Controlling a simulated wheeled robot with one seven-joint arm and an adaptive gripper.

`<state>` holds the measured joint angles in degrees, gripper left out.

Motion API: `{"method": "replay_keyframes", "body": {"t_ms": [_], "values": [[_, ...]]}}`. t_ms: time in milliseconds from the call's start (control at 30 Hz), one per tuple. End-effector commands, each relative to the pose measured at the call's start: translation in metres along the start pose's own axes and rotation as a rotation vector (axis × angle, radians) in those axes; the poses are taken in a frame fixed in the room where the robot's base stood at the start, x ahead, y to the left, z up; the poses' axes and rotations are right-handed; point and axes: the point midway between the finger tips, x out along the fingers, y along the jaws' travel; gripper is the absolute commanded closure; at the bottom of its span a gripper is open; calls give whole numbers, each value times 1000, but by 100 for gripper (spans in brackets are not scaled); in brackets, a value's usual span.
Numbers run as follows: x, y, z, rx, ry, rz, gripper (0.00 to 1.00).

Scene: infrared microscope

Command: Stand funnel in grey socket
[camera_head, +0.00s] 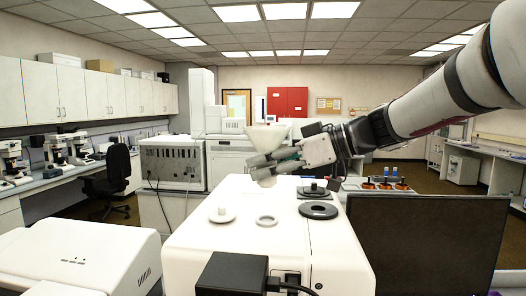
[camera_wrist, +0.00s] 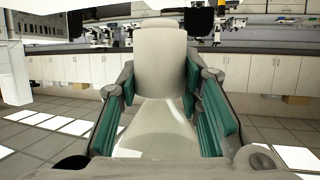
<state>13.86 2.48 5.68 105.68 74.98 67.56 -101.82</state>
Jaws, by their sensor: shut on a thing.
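In the wrist view the funnel (camera_wrist: 160,60) fills the space between the green finger pads of my gripper (camera_wrist: 160,92). The grey socket (camera_head: 266,221), a small ring, lies on the instrument's white top, below the funnel in the picture and nearer the camera. It looks empty. The funnel's lower part is partly hidden by the fingers.
The white instrument top (camera_head: 245,245) also bears a white knobbed disc (camera_head: 222,215), a black ring (camera_head: 318,210) and a black knobbed piece (camera_head: 313,191). A dark monitor (camera_head: 428,245) stands at right. A black box (camera_head: 232,275) is at the front.

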Motion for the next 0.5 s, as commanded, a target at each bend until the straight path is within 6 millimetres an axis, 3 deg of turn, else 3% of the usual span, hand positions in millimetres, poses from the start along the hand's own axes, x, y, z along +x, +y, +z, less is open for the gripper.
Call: {"method": "replay_keyframes", "body": {"t_ms": [500], "values": [[13,1,35,2,-1,1,96]]}}
